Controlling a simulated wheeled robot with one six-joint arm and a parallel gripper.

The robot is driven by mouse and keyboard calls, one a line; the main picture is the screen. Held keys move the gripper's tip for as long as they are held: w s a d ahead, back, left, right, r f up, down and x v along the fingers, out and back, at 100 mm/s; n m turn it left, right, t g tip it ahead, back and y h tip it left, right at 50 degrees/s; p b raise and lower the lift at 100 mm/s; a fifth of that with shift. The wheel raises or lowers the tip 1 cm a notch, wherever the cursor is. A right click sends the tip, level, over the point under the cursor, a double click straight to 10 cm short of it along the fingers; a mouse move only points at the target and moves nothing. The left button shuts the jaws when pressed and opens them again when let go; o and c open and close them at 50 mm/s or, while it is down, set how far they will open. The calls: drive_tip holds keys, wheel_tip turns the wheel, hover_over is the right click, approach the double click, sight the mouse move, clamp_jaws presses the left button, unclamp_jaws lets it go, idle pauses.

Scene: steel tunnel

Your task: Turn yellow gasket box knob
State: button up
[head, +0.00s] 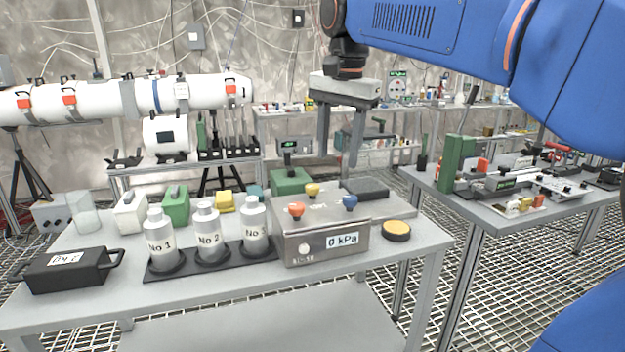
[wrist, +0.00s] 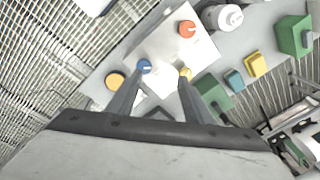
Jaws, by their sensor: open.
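The gasket box (head: 330,225) is a grey steel box with a "0 kPa" display, on the near table. On its top are a yellow knob (head: 313,189), an orange knob (head: 296,210) and a blue knob (head: 350,202). My gripper (head: 338,158) is open and empty, pointing down above and behind the box. In the wrist view, the yellow knob (wrist: 185,73) shows by the right fingertip, partly covered by it. The blue knob (wrist: 144,66) shows by the left fingertip, and the orange knob (wrist: 187,28) lies farther up. The gripper looks apart from the knobs.
White bottles (head: 207,232) stand left of the box in a black rack. A round yellow-topped piece (head: 396,230) lies to its right. A green block (head: 291,181) and a dark plate (head: 365,188) sit behind it. A black weight (head: 68,270) is at far left.

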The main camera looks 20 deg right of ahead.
sight(312, 186)
drive_tip(key=w+a+r+m+g, duration=0.1)
drive_tip(key=w+a+r+m, duration=0.25)
drive_tip(key=w+r, duration=0.4)
drive_tip(key=shift+m, duration=0.45)
drive_tip(key=f, duration=1.7)
drive_tip(key=shift+w+d+f, duration=0.2)
drive_tip(key=shift+w+d, duration=0.05)
drive_tip(key=shift+w, duration=0.1)
drive_tip(key=shift+c, duration=0.3)
drive_tip(key=c, duration=1)
